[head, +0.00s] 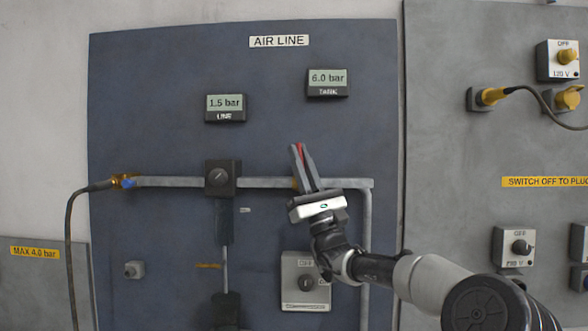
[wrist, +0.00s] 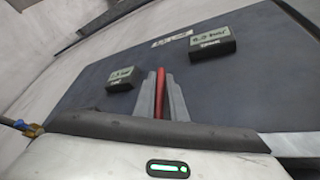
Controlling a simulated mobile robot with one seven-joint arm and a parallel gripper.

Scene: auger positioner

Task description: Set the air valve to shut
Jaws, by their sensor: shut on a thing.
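The air valve's red handle (head: 301,153) shows as a thin strip between the fingers of my gripper (head: 299,150). The handle stands roughly upright, across the horizontal pipe (head: 262,183). In the wrist view the red handle (wrist: 161,95) runs between the two grey fingers of my gripper (wrist: 162,82), which are shut on it. A bit of brass valve body (head: 295,184) shows at the pipe beside the fingers; the rest is hidden behind my gripper. The line gauge (head: 225,108) reads 1.5 bar and the tank gauge (head: 327,84) reads 6.0 bar.
A regulator block with a dial (head: 221,178) sits on the pipe to the left. A hose (head: 72,235) joins the pipe's left end. A switch box (head: 305,281) is below my gripper. Electrical switches and a yellow plug (head: 492,97) are on the right panel.

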